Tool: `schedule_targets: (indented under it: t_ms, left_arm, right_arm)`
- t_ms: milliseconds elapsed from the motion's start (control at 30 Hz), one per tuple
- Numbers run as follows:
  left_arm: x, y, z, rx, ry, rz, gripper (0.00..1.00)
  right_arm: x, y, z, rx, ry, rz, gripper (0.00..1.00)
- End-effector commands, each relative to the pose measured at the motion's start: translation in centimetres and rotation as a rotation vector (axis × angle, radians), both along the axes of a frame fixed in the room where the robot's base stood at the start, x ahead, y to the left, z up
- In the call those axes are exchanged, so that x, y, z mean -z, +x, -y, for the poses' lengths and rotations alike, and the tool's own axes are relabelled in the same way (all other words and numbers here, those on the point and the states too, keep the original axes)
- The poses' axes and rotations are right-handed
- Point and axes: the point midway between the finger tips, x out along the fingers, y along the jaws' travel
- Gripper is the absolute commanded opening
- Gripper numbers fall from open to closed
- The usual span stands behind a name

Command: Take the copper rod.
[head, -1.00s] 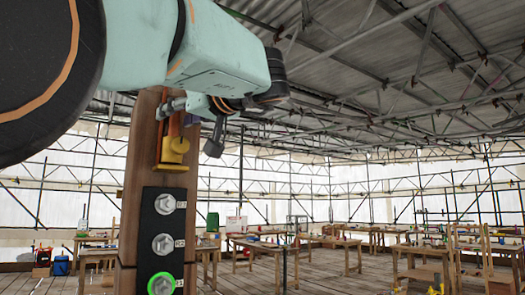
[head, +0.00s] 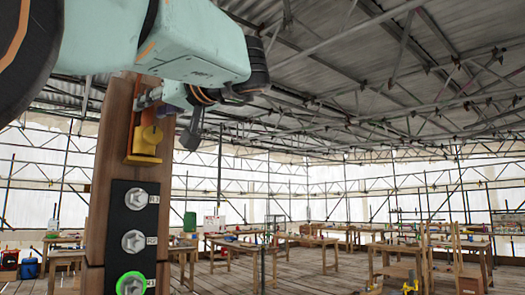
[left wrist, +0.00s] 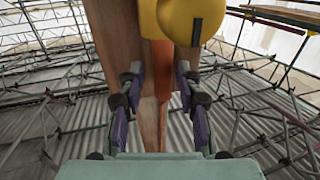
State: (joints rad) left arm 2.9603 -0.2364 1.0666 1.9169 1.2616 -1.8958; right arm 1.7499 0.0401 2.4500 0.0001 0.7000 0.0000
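A wooden post (head: 108,150) stands upright at the left of the head view. An orange-copper strip, apparently the copper rod (head: 138,118), runs upright on its face above a yellow block with a round knob (head: 152,134). My left gripper (head: 150,97) is at the strip's upper part, coming from the right. In the left wrist view, its two fingers (left wrist: 158,85) stand apart on either side of the copper-coloured length (left wrist: 160,72), with gaps visible on both sides. The yellow knob (left wrist: 190,22) is just beyond the fingertips. My right gripper is out of view.
A black plate (head: 134,220) with several bolts is fixed on the post below the yellow block; the lowest bolt has a green ring (head: 131,284). Wooden workbenches (head: 235,245) stand far behind on a plank floor. Scaffold poles line the walls and roof.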

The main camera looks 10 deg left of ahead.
Motion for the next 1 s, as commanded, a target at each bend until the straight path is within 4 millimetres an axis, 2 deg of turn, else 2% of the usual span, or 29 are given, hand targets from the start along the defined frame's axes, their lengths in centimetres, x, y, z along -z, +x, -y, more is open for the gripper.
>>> schedule_targets:
  t_ms: [33,367,1000]
  left_arm:
    - [0.03,0.02,-0.07,0.000,-0.001,0.000,0.28]
    - [0.07,0.08,-0.19,0.001,-0.001,0.000,0.00]
    - [-0.21,0.04,-0.25,0.002,0.002,0.003,0.00]
  right_arm:
    - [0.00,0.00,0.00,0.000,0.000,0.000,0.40]
    - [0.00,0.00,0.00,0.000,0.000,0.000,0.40]
    - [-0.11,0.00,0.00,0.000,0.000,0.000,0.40]
